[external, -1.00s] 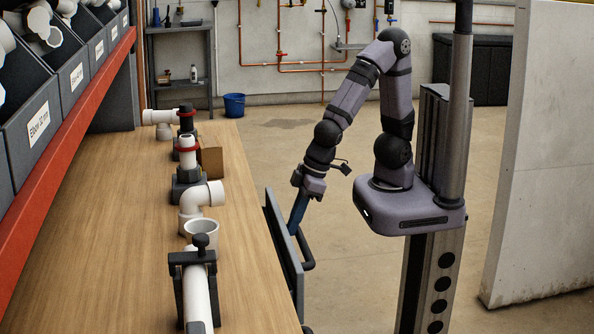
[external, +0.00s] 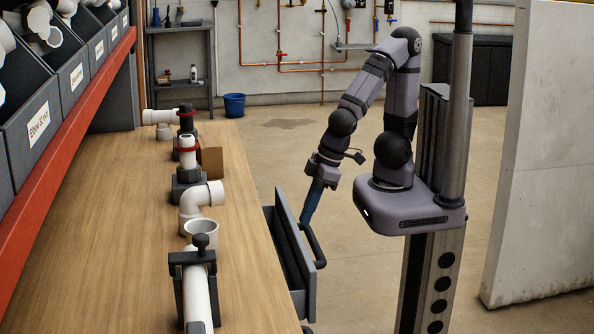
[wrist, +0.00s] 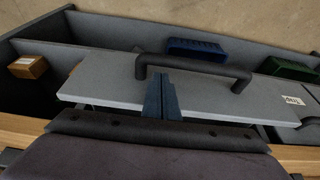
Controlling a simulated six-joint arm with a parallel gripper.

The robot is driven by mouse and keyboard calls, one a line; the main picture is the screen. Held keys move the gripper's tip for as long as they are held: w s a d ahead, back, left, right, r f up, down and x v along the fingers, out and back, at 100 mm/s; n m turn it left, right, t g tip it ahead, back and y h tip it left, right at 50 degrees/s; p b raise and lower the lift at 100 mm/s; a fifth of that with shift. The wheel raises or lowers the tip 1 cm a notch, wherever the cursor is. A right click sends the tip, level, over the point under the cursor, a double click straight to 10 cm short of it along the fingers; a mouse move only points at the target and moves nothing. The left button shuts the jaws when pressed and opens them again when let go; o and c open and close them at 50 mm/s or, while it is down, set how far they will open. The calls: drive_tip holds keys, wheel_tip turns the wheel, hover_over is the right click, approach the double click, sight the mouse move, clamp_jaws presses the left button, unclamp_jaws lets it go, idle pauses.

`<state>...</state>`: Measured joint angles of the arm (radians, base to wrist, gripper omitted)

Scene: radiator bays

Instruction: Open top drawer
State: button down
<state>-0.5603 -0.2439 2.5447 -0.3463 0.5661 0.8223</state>
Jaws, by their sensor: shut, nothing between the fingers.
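The grey top drawer (external: 291,240) stands partly pulled out of the bench's right side, with its dark inside showing. Its black bar handle (external: 315,247) is on the outer face of the front panel. In the wrist view the handle (wrist: 195,66) arches over the light grey front panel (wrist: 215,97). My gripper (external: 306,218) points down at the handle, its blue fingers shut and empty. In the wrist view the fingertips (wrist: 160,80) sit between the handle bar and the panel; exact contact cannot be told.
White pipe fittings and clamps (external: 197,195) line the wooden bench top (external: 110,240). The wrist view also shows a blue bin (wrist: 196,48), a green bin (wrist: 290,69) and a small wooden block (wrist: 28,67). Open floor (external: 370,270) lies right of the drawer.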

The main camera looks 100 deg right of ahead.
drive_tip(key=p+v, duration=0.1)
drive_tip(key=v, duration=0.2)
drive_tip(key=shift+s+r+p, duration=0.25)
drive_tip(key=shift+r+p, duration=0.45)
drive_tip(key=shift+p, duration=0.3)
drive_tip(key=c, duration=2.1)
unclamp_jaws()
drive_tip(key=o, duration=0.5)
drive_tip(key=shift+s+a+r+p, duration=0.1)
drive_tip(key=shift+a+r+p, duration=0.15)
drive_tip(key=shift+a+p, duration=0.05)
drive_tip(key=shift+c, duration=0.2)
drive_tip(key=s+a+f+n+g+h+p, duration=0.25)
drive_tip(key=a+f+n+p, duration=0.25)
drive_tip(key=a+n+p, duration=0.4)
drive_tip(key=shift+w+a+r+n+t+h+b, duration=0.1)
drive_tip(key=shift+w+a+r+n+h+b, duration=0.35)
drive_tip(key=shift+n, duration=1)
drive_tip(key=shift+w+a+r+n+t+h+b, duration=0.2)
drive_tip(key=shift+r+n, duration=0.55)
drive_tip(key=shift+n, duration=0.65)
drive_tip(key=shift+w+a+r+n+t+h+b, duration=0.15)
drive_tip(key=shift+w+r+n+h, duration=0.35)
drive_tip(key=shift+n, duration=0.95)
